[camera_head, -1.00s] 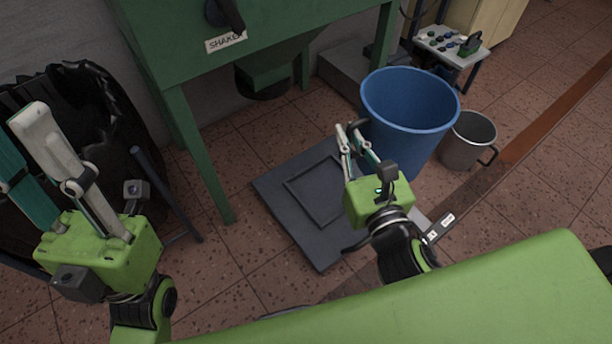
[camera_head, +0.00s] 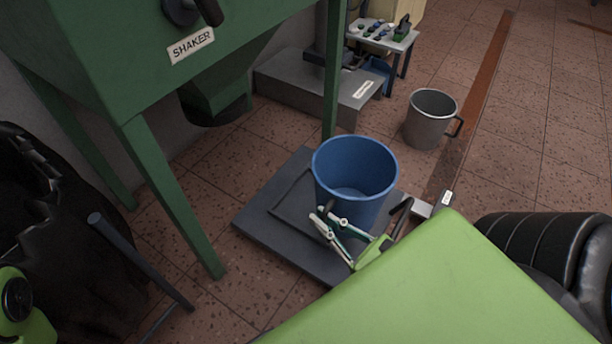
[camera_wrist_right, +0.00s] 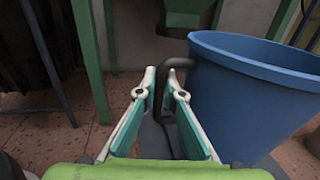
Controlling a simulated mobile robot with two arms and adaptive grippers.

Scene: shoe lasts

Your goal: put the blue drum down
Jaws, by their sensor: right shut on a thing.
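The blue drum (camera_head: 355,170) is upright, open at the top and empty as far as I see, over the right part of the dark grey floor platform (camera_head: 255,225). I cannot tell whether its base touches the platform. My right gripper (camera_head: 323,213) is at the drum's near left side, low down in the head view. In the right wrist view, the gripper (camera_wrist_right: 165,80) is shut on a dark handle (camera_wrist_right: 178,64) beside the drum (camera_wrist_right: 250,95). The drum's lower near side is partly hidden by the gripper. My left gripper is out of view.
The green shaker frame (camera_head: 165,180) stands left of the platform, its outlet (camera_head: 212,105) above the floor. A grey metal mug (camera_head: 431,120) stands at the right. Behind are a low grey box (camera_head: 300,90) and a small control table (camera_head: 385,40). A black bag (camera_head: 60,240) is at left.

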